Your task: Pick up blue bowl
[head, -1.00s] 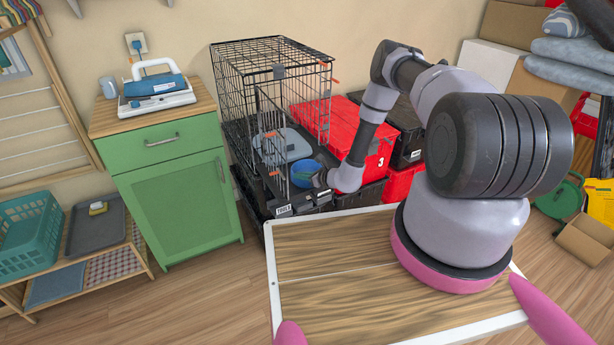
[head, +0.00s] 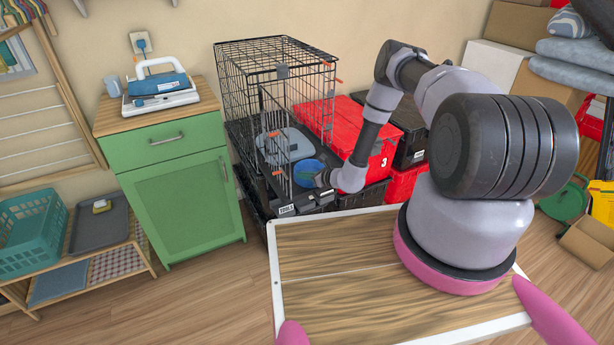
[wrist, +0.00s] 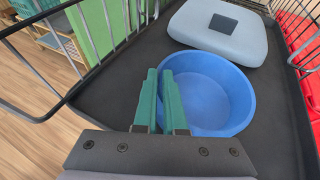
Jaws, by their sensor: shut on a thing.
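The blue bowl (wrist: 208,92) stands upright on the dark floor of the wire crate in the wrist view. It also shows in the head view (head: 308,172), partly behind crate bars and my arm. My gripper (wrist: 164,80) has two green fingers close together at the bowl's left rim, one outside and one inside the bowl. It is shut on the rim. In the head view my gripper (head: 316,179) reaches into the open side of the crate, and its fingers are small there.
The wire crate (head: 270,75) has bars around the bowl. A grey cushion (wrist: 222,30) lies just behind it. Red totes (head: 345,125) are stacked to the right. A green cabinet (head: 180,195) stands to the left.

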